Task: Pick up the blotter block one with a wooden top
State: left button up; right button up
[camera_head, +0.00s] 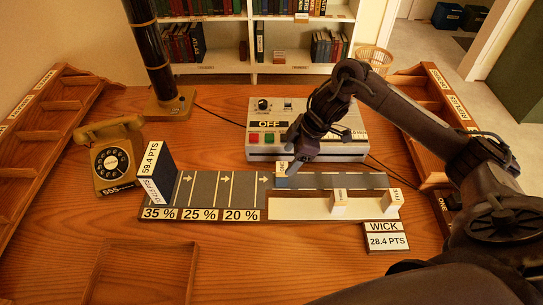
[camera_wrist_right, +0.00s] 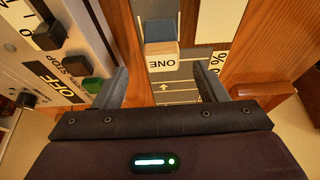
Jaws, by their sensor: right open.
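Block one (camera_wrist_right: 163,62) shows in the right wrist view with an upside-down "ONE" label, a pale wooden face and a blue-grey part beyond it. In the head view the small block (camera_head: 282,180) sits on the grey arrowed strip (camera_head: 330,181), partly covered by my right gripper (camera_head: 297,166). In the wrist view my right gripper (camera_wrist_right: 184,82) is open and empty. Its fingers are spread wider than the block, which lies ahead between their lines. My left gripper is out of view.
A control box (camera_head: 262,149) stands close behind the strip. The front desk middle is clear.

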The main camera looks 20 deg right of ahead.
aim_at(283, 167)
jog(key=shift+w+a+f, duration=0.1)
jog(key=shift+w+f, duration=0.05)
jog(key=shift+f, duration=0.2)
jog(key=p+x, duration=0.1)
jog(key=x, duration=0.5)
jog(key=shift+a+f, duration=0.3)
jog(key=shift+a, duration=0.05)
jog(key=c, duration=1.1)
